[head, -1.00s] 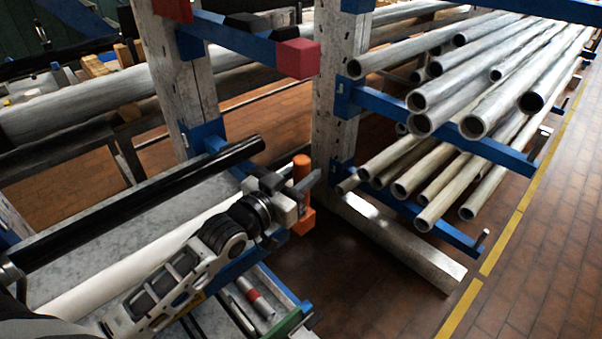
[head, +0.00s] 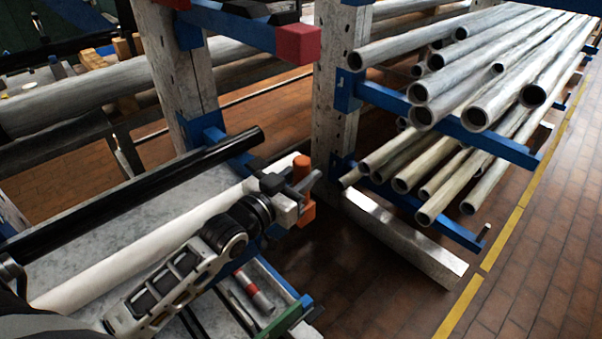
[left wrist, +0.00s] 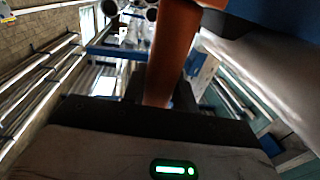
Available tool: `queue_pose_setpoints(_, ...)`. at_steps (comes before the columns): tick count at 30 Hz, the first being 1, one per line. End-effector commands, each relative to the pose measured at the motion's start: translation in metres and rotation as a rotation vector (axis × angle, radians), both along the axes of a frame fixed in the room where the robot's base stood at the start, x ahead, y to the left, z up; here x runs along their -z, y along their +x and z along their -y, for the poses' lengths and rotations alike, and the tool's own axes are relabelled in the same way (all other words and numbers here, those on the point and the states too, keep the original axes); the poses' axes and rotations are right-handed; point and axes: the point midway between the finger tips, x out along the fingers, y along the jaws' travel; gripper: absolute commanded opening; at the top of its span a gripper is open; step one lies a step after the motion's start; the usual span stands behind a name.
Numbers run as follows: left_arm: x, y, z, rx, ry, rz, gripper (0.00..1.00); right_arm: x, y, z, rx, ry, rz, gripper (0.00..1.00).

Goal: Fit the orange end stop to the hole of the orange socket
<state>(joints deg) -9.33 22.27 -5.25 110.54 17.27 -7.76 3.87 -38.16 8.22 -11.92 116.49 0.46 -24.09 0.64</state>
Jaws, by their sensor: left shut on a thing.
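My left gripper (head: 298,186) is shut on the orange end stop (head: 302,165), an upright orange cylinder whose top shows above the fingers. In the left wrist view the end stop (left wrist: 171,50) is a long orange bar running down between the jaws. The orange socket (head: 304,214) sits just below the gripper, by the end of a blue rack arm. The fingers hide the stretch between end stop and socket, so I cannot tell whether the stop's lower end is in the hole. My right gripper is not in view.
A grey post with a red-capped blue arm (head: 298,45) stands behind. Metal pipes (head: 470,90) lie on blue arms to the right.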

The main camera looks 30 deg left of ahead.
Motion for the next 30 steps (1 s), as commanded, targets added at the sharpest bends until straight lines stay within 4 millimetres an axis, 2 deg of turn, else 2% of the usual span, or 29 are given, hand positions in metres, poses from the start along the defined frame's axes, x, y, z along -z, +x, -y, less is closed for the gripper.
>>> queue_pose_setpoints(1, 0.000, 0.000, 0.000, 0.000, 0.000, 0.002, 0.37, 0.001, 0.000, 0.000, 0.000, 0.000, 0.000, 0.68)
queue_pose_setpoints(3, 0.000, 0.000, 0.000, 0.000, 0.000, 0.001, 0.54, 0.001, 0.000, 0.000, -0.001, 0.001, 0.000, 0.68)
queue_pose_setpoints(15, 0.001, 0.000, 0.000, 0.000, 0.000, -0.001, 0.54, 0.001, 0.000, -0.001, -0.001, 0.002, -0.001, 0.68)
queue_pose_setpoints(17, 0.001, -0.002, 0.000, 0.000, 0.000, -0.001, 0.54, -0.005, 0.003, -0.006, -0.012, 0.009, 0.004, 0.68)
queue_pose_setpoints(30, 0.003, -0.101, -0.021, 0.001, 0.001, -0.006, 0.54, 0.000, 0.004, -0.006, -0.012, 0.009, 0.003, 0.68)
